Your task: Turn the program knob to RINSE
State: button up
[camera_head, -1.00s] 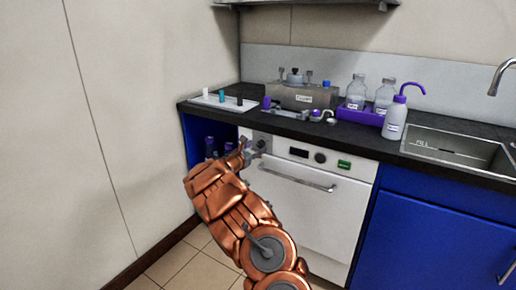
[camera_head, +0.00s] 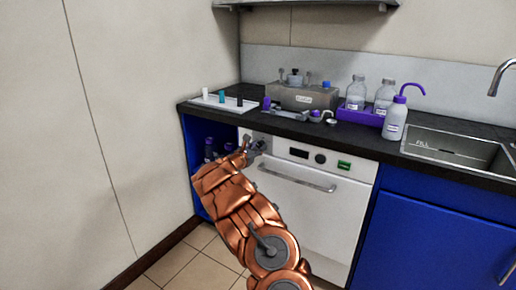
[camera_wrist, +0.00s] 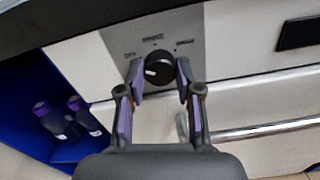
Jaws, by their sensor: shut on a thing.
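The black round program knob (camera_wrist: 158,68) sits on a grey panel (camera_wrist: 190,30) at the top left of the white dishwasher front. My gripper (camera_wrist: 159,82) has a finger on each side of the knob, shut on it. A pale mark on the knob points to the left and slightly down in the wrist view. Small labels stand left of, above and right of the knob; I cannot read them surely. In the head view my gripper (camera_head: 256,147) is at the panel and largely hides the knob.
The dishwasher's handle bar (camera_head: 297,178) runs below and right of the knob. A dark counter edge (camera_wrist: 100,25) overhangs above. An open blue cabinet (camera_head: 199,165) with purple-capped bottles stands at left. A second round knob (camera_head: 320,158) and a green label are farther right.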

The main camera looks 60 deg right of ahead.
grip_shut()
jog(key=shift+f+b, duration=0.15)
jog(key=shift+b, duration=0.45)
jog(key=m+b, duration=0.2)
jog(key=b, duration=0.1)
jog(key=m+b, duration=0.1)
jog(key=b, duration=0.2)
jog(key=shift+f+m, duration=0.2)
jog(key=shift+m, duration=0.2)
jog(key=m+b, duration=0.6)
jog(key=b, duration=0.4)
jog(key=shift+r+m, duration=0.1)
jog(key=shift+m, duration=0.3)
jog(key=shift+r+m+b, duration=0.1)
jog(key=shift+m+b, duration=0.4)
jog(key=shift+b, duration=0.3)
jog(key=shift+r, duration=0.15)
